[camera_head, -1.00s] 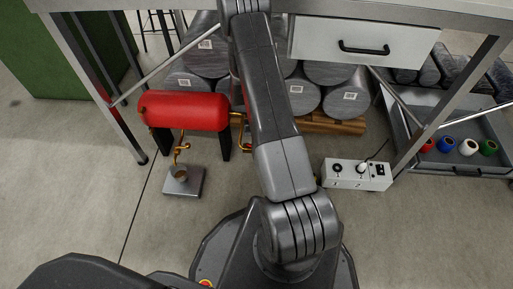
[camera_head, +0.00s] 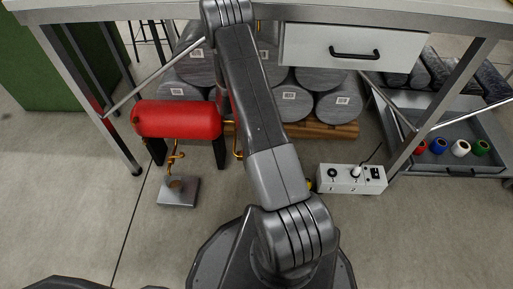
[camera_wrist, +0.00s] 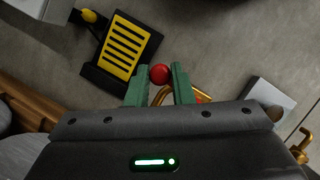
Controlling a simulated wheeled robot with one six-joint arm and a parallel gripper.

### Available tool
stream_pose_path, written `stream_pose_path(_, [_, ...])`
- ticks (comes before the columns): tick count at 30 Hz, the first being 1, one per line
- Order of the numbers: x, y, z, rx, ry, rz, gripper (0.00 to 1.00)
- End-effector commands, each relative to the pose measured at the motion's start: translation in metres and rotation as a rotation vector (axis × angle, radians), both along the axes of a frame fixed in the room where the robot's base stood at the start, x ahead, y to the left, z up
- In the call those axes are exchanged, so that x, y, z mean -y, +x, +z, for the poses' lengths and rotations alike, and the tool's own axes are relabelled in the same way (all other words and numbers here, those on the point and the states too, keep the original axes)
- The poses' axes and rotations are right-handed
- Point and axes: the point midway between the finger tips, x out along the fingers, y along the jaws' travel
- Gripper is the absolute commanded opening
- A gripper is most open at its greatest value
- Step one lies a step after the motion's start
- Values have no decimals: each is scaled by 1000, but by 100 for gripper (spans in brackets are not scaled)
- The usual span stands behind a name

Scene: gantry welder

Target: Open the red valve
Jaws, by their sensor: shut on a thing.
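The red valve (camera_wrist: 159,74) shows in the wrist view as a small round red knob next to a curved brass pipe (camera_wrist: 200,93). My gripper (camera_wrist: 160,83) has its two green fingers on either side of the knob and is shut on it. Much of the valve body is hidden between the fingers. In the head view a red tank (camera_head: 178,120) stands on dark legs under the bench, with brass piping (camera_head: 175,160) below it. My gripper and the valve knob are hidden from the head view.
A black and yellow slatted pedal (camera_wrist: 124,45) lies on the floor near the fingers. A grey metal block (camera_head: 178,191) stands before the tank. A white switch box (camera_head: 351,179) is at right. The bench's drawer (camera_head: 350,48) overhangs stacked grey cylinders (camera_head: 292,100).

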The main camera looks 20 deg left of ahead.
Motion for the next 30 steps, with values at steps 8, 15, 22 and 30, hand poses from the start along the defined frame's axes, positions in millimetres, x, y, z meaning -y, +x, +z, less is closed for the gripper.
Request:
stream_pose_path(8, [-1, 1, 0, 2, 2, 0, 25])
stream_pose_path(15, [0, 0, 0, 2, 1, -1, 42])
stream_pose_path(22, [-2, 2, 6, 2, 1, -1, 42])
stream_pose_path(30, [-17, 16, 56, 5, 4, 0, 42])
